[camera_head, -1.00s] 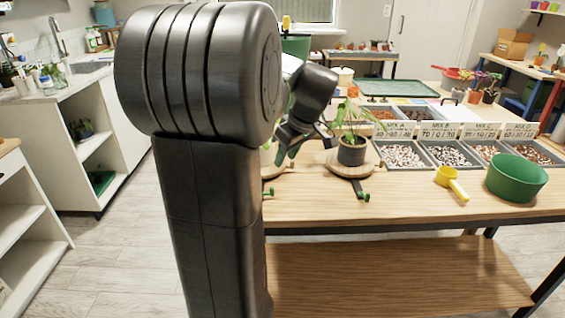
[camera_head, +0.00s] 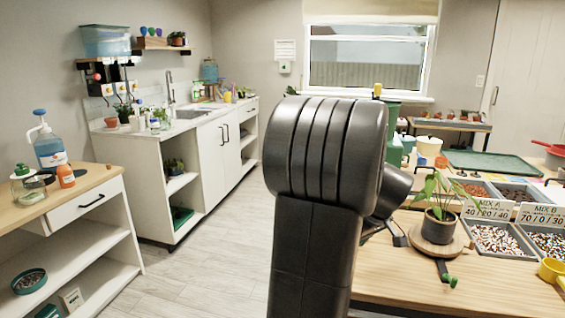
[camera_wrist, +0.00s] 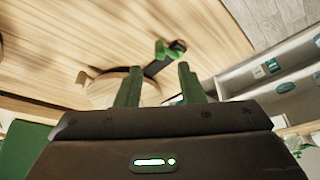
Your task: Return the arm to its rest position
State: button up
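My gripper (camera_wrist: 158,82) shows in the wrist view as two green fingers standing apart with nothing between them. Beyond the fingers lie a wooden tabletop and a round wooden board (camera_wrist: 108,90), with a black and green part (camera_wrist: 165,55) near it. In the head view my dark arm (camera_head: 325,160) stands folded in front of the workbench and hides most of the gripper. A potted plant (camera_head: 439,225) stands on a round wooden board right of the arm.
Soil bins (camera_head: 500,240) and a yellow scoop (camera_head: 552,271) are on the bench at right. A green tray (camera_head: 490,163) lies behind. A white counter (camera_head: 190,130) and a wooden-topped cabinet (camera_head: 80,200) stand at left. Floor (camera_head: 215,255) between them is clear.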

jog(key=x, duration=0.5)
jog(key=shift+b, duration=0.3)
jog(key=shift+r, duration=0.1)
